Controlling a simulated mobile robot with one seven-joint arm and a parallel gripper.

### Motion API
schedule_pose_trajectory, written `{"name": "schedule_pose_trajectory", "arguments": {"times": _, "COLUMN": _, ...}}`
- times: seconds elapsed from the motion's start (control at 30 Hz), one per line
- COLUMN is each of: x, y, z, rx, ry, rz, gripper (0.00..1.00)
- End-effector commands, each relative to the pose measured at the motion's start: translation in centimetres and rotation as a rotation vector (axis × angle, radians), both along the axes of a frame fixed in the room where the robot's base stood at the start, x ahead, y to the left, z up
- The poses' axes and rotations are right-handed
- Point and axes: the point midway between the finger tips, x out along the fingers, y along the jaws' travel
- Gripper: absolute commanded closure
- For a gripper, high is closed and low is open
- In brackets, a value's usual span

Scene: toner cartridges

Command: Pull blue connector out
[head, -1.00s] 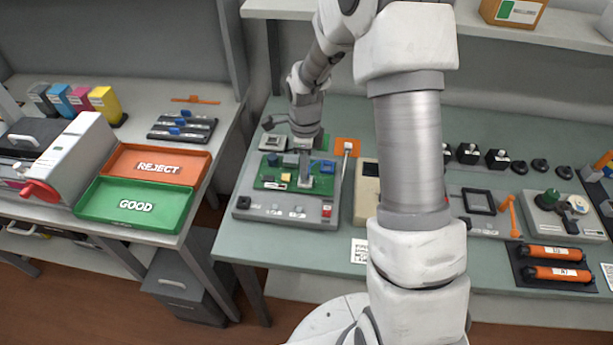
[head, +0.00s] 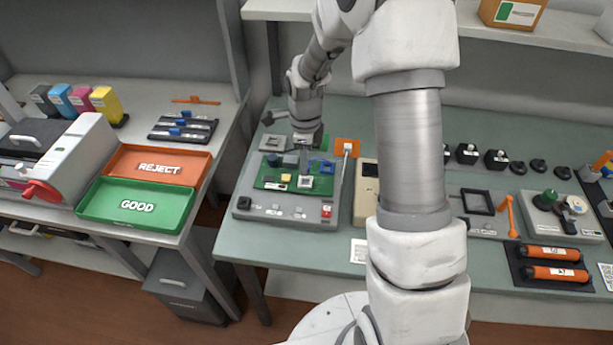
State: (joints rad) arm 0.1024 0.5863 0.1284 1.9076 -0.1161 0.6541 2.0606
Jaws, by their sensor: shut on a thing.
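My gripper (head: 303,161) points down over the green circuit board (head: 262,183), which lies on a grey test fixture (head: 249,212). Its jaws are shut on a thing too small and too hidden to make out. A blue part (head: 323,166) is at the board's back right, just right of my fingers. A smaller blue part (head: 273,160) sits at the back left of the board. I cannot tell which blue part is the connector. A pale square chip (head: 305,182) on the board is in view just below the fingers.
An orange plate (head: 347,145) and a beige box (head: 368,180) stand right of the fixture. On the left table are a red-orange REJECT tray (head: 195,158) and a green GOOD tray (head: 177,212). My arm hides the middle of the bench.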

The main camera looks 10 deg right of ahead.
Motion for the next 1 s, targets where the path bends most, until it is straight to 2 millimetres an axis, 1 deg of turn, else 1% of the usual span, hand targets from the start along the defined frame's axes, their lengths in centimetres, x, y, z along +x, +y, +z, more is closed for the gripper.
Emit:
{"name": "schedule_pose_trajectory", "arguments": {"times": 0.53, "x": 0.0, "y": 0.0, "z": 1.2, "rx": -0.001, "ry": 0.0, "rz": 0.0, "gripper": 1.0}}
{"name": "schedule_pose_trajectory", "arguments": {"times": 1.0, "x": 0.0, "y": 0.0, "z": 1.5, "rx": 0.0, "ry": 0.0, "rz": 0.0, "gripper": 1.0}}
